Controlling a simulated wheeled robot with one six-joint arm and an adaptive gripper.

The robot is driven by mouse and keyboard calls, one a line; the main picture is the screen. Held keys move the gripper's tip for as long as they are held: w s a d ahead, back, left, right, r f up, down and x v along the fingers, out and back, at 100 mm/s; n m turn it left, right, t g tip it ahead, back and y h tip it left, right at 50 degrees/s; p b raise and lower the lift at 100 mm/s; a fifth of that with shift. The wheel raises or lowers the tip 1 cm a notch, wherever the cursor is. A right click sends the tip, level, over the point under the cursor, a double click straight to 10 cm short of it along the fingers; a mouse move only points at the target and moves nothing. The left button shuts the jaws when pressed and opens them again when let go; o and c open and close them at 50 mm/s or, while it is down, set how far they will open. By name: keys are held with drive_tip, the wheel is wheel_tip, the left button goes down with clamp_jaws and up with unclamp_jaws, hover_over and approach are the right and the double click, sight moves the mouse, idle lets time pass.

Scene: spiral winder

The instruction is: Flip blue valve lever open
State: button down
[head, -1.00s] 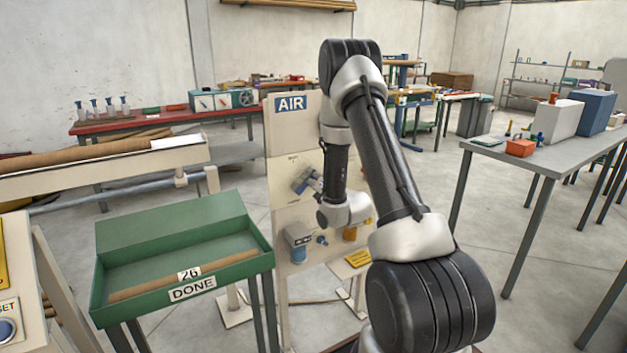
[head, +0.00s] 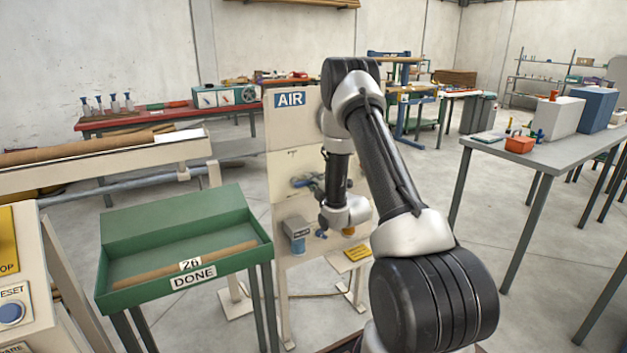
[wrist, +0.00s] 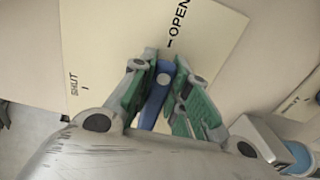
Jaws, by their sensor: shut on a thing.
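The blue valve lever (wrist: 157,97) sits between the green-padded fingers of my gripper (wrist: 161,70) in the wrist view. My gripper is shut on it. The lever's upper end points up toward the OPEN mark (wrist: 178,22) on the cream label plate (wrist: 120,40). The SHUT mark (wrist: 75,82) is to the left, away from the lever. In the head view my gripper (head: 307,182) is at the front of the AIR panel (head: 292,130). My arm and gripper hide most of the lever there.
The green DONE tray (head: 130,292) is to the left.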

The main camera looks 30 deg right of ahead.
drive_tip(key=shift+f, duration=0.25)
idle(0.3)
drive_tip(key=c, duration=1.4)
unclamp_jaws()
drive_tip(key=shift+o, duration=0.2)
drive_tip(key=shift+s, duration=0.15)
drive_tip(key=s, duration=1.1)
drive_tip(key=shift+s+d, duration=0.2)
drive_tip(key=shift+s, duration=0.2)
drive_tip(key=shift+m, duration=0.3)
